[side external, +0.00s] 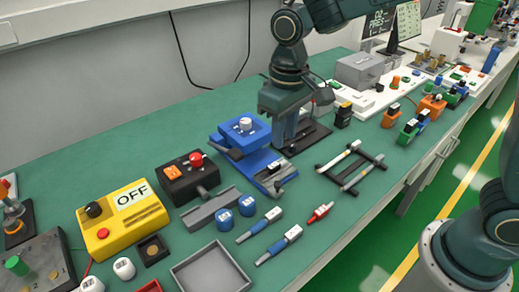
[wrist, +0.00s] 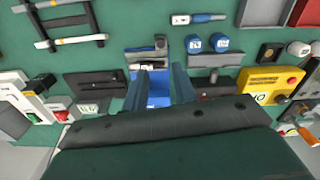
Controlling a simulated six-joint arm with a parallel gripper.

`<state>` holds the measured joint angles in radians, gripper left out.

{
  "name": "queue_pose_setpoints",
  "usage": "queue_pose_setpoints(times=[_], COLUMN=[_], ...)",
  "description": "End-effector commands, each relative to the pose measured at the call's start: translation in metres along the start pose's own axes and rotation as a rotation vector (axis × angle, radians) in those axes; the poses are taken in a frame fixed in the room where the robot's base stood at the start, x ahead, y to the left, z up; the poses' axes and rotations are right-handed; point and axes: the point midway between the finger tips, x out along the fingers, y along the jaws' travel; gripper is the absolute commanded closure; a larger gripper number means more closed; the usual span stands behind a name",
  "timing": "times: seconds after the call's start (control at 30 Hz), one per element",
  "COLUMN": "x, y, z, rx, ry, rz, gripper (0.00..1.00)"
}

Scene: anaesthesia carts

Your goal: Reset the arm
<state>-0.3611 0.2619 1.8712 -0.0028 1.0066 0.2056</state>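My gripper (side external: 284,138) hangs from my dark teal arm and points down, just right of a blue device with a white knob (side external: 245,125). The wrist view shows my gripper (wrist: 160,72) with two blue-grey fingers spread apart and nothing held between them. Part of the blue device (wrist: 158,91) shows in the gap, lower than the fingers. Whether the fingertips touch anything below cannot be told. The wide dark gripper body hides the lower part of the wrist view.
A black rack with rods (side external: 352,166) lies to the right on the green bench. A black box with a red button (side external: 188,178), a yellow OFF box (side external: 124,217), blue cylinders (side external: 223,219) and a grey tray (side external: 243,277) stand left and in front. A monitor (side external: 410,20) is behind.

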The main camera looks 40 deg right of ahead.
Motion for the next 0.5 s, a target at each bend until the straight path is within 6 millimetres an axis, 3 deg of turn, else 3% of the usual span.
queue_pose_setpoints(times=[0.27, 0.5], x=[-0.026, -0.056], y=[0.021, 0.048], z=[0.02, 0.057], rx=[0.02, 0.047], ry=[0.057, 0.144], rz=[-0.01, -0.017], gripper=[0.73, 0.73])
